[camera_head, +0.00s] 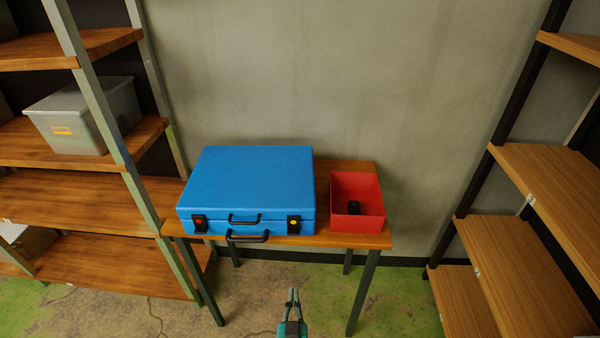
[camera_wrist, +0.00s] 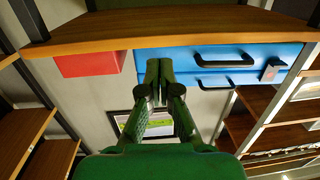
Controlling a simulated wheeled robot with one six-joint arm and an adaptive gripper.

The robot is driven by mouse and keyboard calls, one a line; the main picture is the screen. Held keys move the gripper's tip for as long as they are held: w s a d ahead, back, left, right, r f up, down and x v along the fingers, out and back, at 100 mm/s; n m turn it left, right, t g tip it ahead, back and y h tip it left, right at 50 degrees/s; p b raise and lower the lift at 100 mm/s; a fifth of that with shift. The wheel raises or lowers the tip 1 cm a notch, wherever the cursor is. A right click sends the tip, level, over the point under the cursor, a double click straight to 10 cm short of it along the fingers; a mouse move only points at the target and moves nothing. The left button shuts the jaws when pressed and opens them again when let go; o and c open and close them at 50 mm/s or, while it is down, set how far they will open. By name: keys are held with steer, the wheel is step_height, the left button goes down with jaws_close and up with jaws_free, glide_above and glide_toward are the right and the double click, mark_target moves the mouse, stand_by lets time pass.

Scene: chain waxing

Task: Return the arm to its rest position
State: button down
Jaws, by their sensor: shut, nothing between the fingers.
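My gripper (camera_head: 292,296) shows at the bottom middle of the head view, in front of the wooden table (camera_head: 330,240) and apart from it. Its fingers are shut together with nothing between them. In the wrist view my gripper (camera_wrist: 159,68) points toward the table's front edge (camera_wrist: 90,46). The blue case (camera_head: 245,180) lies on the table with its lid closed. The red box (camera_head: 358,226) stands to its right and holds a small black object (camera_head: 354,208).
A shelf rack (camera_head: 90,180) with a grey bin (camera_head: 85,115) stands at the left. Another wooden rack (camera_head: 520,230) stands at the right. A plain wall (camera_head: 350,80) is behind the table. The floor in front of the table is open around my gripper.

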steer(key=s+d+f+n+g+y, duration=0.1)
steer(key=s+d+f+g, duration=0.15)
steer(key=s+d, duration=0.6)
steer(key=s+d+f+n+g, duration=0.1)
steer(key=s+d+f, duration=0.4)
steer(key=s, duration=0.6)
steer(key=s+d+r+m, duration=0.1)
steer(key=s+d+r, duration=0.3)
steer(key=s+r, duration=0.5)
steer(key=s+d+r+m+h, duration=0.1)
steer(key=s+d+r, duration=0.3)
steer(key=s+r, duration=0.6)
steer(key=shift+s+d+r+t+h, duration=0.15)
steer(key=shift+s+t+h, duration=0.15)
steer(key=shift+t, duration=0.15)
